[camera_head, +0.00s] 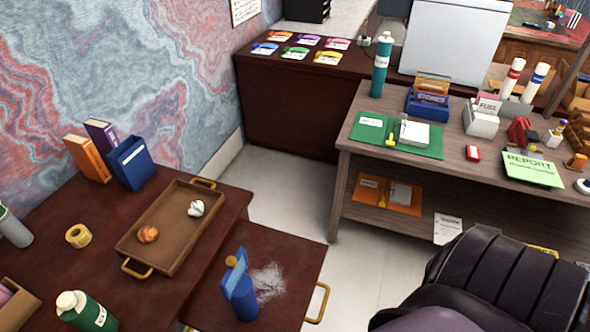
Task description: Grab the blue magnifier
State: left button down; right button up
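I cannot make out a clear blue magnifier in the head view. A blue upright object (240,292), with a round body, a flat blue panel and a tan knob, stands on the low dark red surface (205,305) at the bottom middle. I cannot tell what it is. Neither of my grippers shows in this view.
A brown tray (172,262) holds an orange ball (148,234) and a whitish crumpled item (196,208). A blue box (131,163) stands behind it. A black padded chair (500,275) fills the bottom right. Right, a grey-brown desk (470,175) carries stationery. Floor between is clear.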

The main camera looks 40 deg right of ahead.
aim_at(245, 301)
jog(key=l+z, duration=0.15)
jog(key=z, duration=0.35)
jog(key=k+l+u, duration=0.1)
jog(key=l+u, duration=0.25)
jog(key=k+l+u, duration=0.1)
jog(key=l+u, duration=0.25)
jog(key=k+l+u, duration=0.15)
jog(key=l+u, duration=0.2)
jog(key=k+l+u, duration=0.15)
jog(key=u, duration=0.2)
jog(key=k, duration=0.05)
